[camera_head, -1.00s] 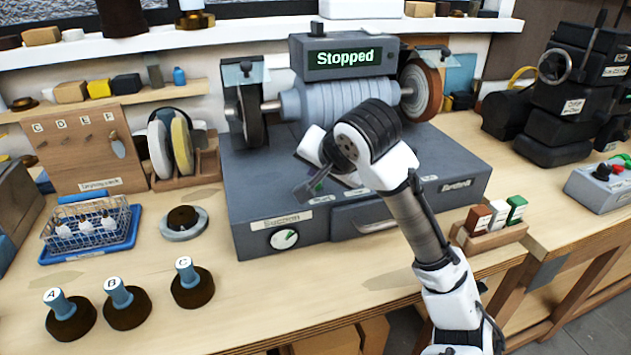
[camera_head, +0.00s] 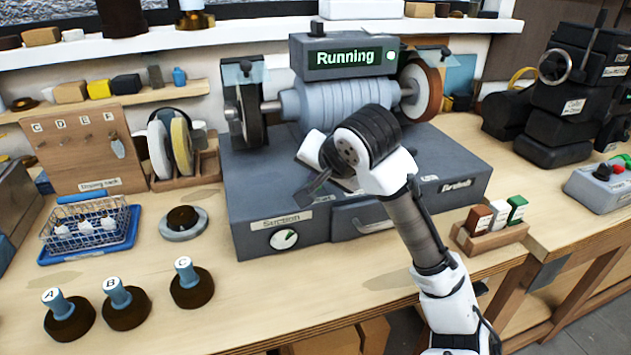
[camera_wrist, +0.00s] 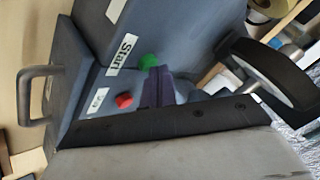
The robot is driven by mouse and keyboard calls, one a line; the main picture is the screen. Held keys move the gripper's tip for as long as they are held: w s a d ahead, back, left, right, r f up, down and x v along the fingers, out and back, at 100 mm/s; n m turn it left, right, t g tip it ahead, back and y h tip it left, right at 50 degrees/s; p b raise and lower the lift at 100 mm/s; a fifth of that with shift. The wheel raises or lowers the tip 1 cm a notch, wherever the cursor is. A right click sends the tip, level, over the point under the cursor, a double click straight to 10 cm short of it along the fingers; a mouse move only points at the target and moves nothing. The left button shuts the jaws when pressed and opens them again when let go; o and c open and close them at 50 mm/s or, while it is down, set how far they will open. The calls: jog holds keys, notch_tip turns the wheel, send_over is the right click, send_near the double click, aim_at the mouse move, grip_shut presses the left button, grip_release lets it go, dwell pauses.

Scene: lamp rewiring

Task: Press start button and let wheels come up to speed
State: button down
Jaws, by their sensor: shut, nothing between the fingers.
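The bench grinder (camera_head: 345,100) stands on a grey base, with a dark wheel (camera_head: 250,115) at left and a brown-rimmed wheel (camera_head: 424,88) at right. Its display (camera_head: 345,58) reads "Running". In the wrist view the green start button (camera_wrist: 148,61) sits beside the "Start" label, with a red button (camera_wrist: 124,100) nearby. My gripper (camera_head: 312,188) is shut and empty over the base's front. Its fingertips (camera_wrist: 156,85) overlap the green button's edge in the wrist view; I cannot tell whether they touch it. My arm hides the buttons in the head view.
A suction dial (camera_head: 284,239) is on the base's front face, beside a drawer handle (camera_head: 376,226). Three labelled knobs (camera_head: 118,295) stand at the front left. A wire basket (camera_head: 88,232) is at left, and small coloured blocks (camera_head: 490,222) sit at right.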

aim_at(318, 191)
dwell(0.3)
jog(key=shift+r+p, duration=0.85)
jog(key=shift+p, duration=0.1)
notch_tip(318, 191, up, 5)
jog(key=p, duration=0.5)
dwell(0.5)
